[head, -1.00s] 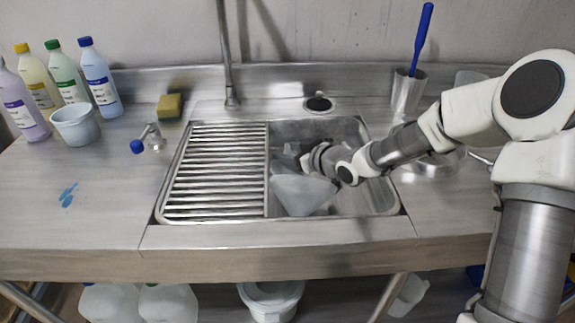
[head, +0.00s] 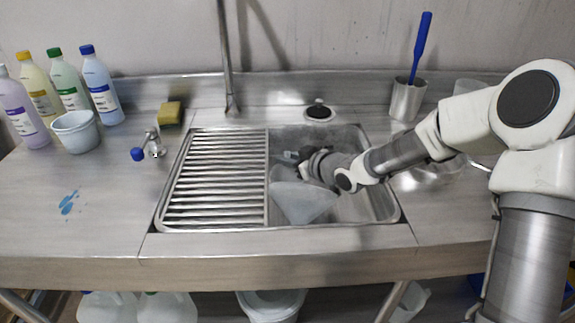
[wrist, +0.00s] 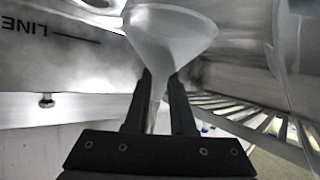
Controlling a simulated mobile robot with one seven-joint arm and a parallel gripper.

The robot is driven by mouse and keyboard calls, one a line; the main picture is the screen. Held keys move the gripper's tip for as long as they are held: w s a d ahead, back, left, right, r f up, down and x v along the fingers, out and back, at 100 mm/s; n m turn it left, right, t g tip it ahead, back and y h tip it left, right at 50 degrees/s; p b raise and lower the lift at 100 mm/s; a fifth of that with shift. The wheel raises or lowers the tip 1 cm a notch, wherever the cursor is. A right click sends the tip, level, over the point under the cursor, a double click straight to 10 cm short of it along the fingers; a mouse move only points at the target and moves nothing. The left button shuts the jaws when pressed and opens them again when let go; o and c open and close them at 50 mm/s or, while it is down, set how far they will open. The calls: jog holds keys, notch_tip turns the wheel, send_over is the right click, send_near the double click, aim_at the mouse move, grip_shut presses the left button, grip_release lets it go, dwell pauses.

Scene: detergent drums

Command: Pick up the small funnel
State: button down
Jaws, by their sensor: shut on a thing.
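The small funnel (wrist: 170,35) is whitish and translucent, with its wide cone beyond my fingertips in the wrist view. Its narrow stem runs down between the two dark fingers. My gripper (wrist: 160,85) is shut on that stem. In the head view my gripper (head: 290,157) is down inside the sink basin, and the held funnel cannot be made out clearly there. A larger translucent funnel (head: 303,203) lies in the basin just in front of my gripper.
The sink basin (head: 375,205) has metal walls close around my gripper. A slatted drainer (head: 215,180) covers its left part. A tap pipe (head: 227,60) rises behind. Bottles (head: 103,88) and a tub (head: 76,132) stand left. A metal cup (head: 407,100) with a blue-handled brush stands right.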

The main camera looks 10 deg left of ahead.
notch_tip(320, 180, up, 4)
jog(key=shift+r+p, duration=0.2)
jog(key=shift+p, duration=1)
jog(key=s+d+r+p, duration=0.1)
jog(key=d+r+p, duration=1)
jog(key=p, duration=0.1)
jog(key=shift+s+d+r, duration=0.2)
jog(key=shift+d+r, duration=0.1)
